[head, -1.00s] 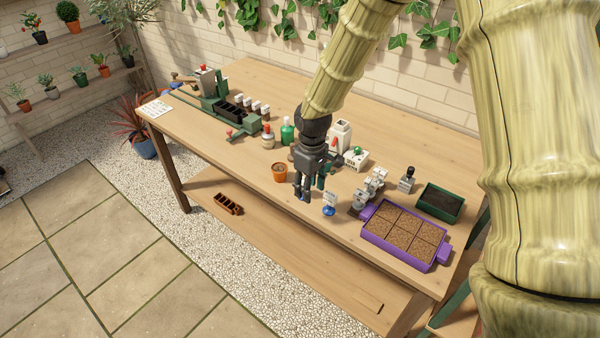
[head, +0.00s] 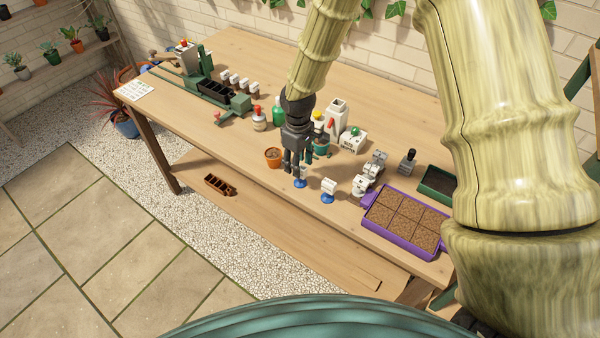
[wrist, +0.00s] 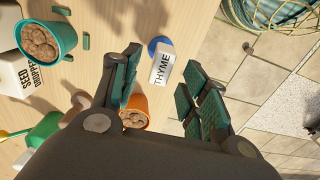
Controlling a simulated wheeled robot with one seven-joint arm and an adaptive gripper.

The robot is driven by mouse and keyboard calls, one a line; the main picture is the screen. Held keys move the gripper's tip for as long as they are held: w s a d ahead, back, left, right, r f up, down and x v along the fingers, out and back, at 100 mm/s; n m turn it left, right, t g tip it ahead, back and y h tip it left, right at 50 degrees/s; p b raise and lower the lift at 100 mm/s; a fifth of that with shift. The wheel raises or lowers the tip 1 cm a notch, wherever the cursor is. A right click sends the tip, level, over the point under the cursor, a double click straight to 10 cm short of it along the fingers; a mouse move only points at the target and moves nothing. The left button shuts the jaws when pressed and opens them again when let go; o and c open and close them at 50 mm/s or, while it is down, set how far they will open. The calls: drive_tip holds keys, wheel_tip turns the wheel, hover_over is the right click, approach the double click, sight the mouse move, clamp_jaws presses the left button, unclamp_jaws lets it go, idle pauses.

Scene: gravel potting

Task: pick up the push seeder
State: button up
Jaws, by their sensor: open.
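My gripper (head: 296,168) is open and empty above the front part of the bench. In the wrist view its teal-padded fingers (wrist: 165,92) are apart, with a white THYME block on a blue base (wrist: 161,65) in view beyond and between them. It appears apart from the block. I cannot tell for sure which thing is the push seeder. A small grey block with a black knob (head: 407,161) stands at the right, well away from my gripper; it may be the one.
A terracotta pot (head: 273,157) stands close left of my gripper, a teal pot (wrist: 47,38) behind it. Another blue-based block (head: 328,190), white devices (head: 370,175) and a purple tray (head: 368,228) lie to the right.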

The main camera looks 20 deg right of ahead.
drive_tip(key=shift+s+f, duration=0.1)
drive_tip(key=shift+s, duration=0.2)
drive_tip(key=shift+w+d+f+p, duration=0.15)
drive_tip(key=shift+f+p, duration=1.05)
drive_tip(key=shift+f, duration=1.25)
drive_tip(key=shift+d, duration=0.1)
drive_tip(key=shift+c, duration=0.2)
clamp_jaws()
